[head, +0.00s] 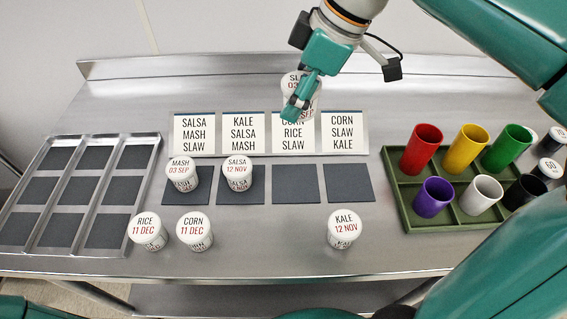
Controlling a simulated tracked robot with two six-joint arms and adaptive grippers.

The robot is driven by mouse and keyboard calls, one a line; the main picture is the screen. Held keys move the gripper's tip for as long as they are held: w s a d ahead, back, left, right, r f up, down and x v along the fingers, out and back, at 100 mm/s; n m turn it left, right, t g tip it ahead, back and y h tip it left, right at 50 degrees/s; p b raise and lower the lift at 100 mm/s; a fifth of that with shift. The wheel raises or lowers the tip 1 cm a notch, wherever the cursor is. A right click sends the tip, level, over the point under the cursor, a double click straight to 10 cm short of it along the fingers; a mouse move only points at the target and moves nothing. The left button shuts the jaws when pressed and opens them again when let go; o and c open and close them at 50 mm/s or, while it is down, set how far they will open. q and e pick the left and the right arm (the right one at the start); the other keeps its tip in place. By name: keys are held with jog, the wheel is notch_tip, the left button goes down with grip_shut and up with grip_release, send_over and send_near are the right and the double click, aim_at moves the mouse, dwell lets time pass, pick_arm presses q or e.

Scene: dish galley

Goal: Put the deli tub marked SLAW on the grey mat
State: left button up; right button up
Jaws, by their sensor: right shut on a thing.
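A white deli tub (290,83) whose lid shows "SL" and a red date, partly covered, is in my right gripper (294,108). The gripper is shut on it and holds it raised in front of the third sign from the left. Four dark grey mats lie in a row before the signs. The first mat (203,196) bears a MASH tub (181,174); the second mat (258,196) bears a SALSA tub (237,174). The third mat (295,184) and fourth mat (348,184) are bare. My left gripper is not in view.
RICE (147,231), CORN (194,231) and KALE (344,229) tubs stand along the front. A metal tray (152,141) with empty dark squares is at left. A green crate (401,205) of coloured cups is at right, with more tubs (549,172) beyond. Word signs (345,134) stand behind the mats.

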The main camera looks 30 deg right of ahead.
aim_at(285, 180)
notch_tip(285, 180, down, 20)
jog(key=b, duration=0.3)
jog(key=shift+w+r, duration=0.1)
jog(key=shift+r, duration=0.05)
jog(key=o, duration=1.3)
jog(key=shift+c, duration=0.2)
jog(key=shift+r, duration=0.2)
jog(key=p+v, duration=0.1)
jog(key=v, duration=1)
jog(key=shift+d+r, duration=0.15)
jog(key=shift+r, duration=0.1)
